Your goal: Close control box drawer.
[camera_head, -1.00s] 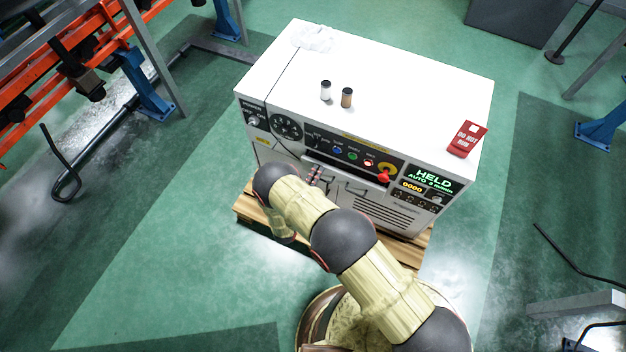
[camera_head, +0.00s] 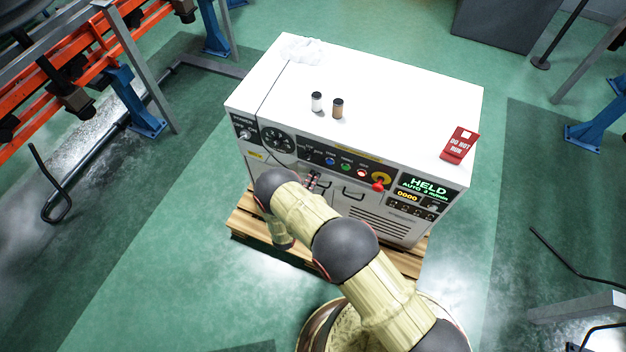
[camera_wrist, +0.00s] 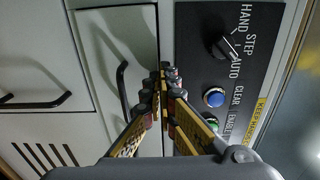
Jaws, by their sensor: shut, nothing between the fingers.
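The control box (camera_head: 390,225) is a white cabinet with a black control panel on its front. Its drawer (camera_wrist: 100,40) is a pale front with a dark bar handle (camera_wrist: 121,88), just below the panel. The drawer front looks flush or nearly flush; a thin dark seam shows along its upper edge. My gripper (camera_wrist: 167,76) is shut and empty, with its fingertips in front of the seam between drawer and panel. I cannot tell whether they touch. In the head view my gripper (camera_head: 313,182) is small and partly hidden by my arm, which also covers part of the box's lower front.
Two small bottles, one white (camera_head: 317,102) and one brown (camera_head: 338,108), a red sign (camera_head: 459,145) and a crumpled clear wrap (camera_head: 302,50) are on top. A red knob (camera_head: 378,185) sticks out of the panel. A wooden pallet (camera_head: 250,228) lies under the box.

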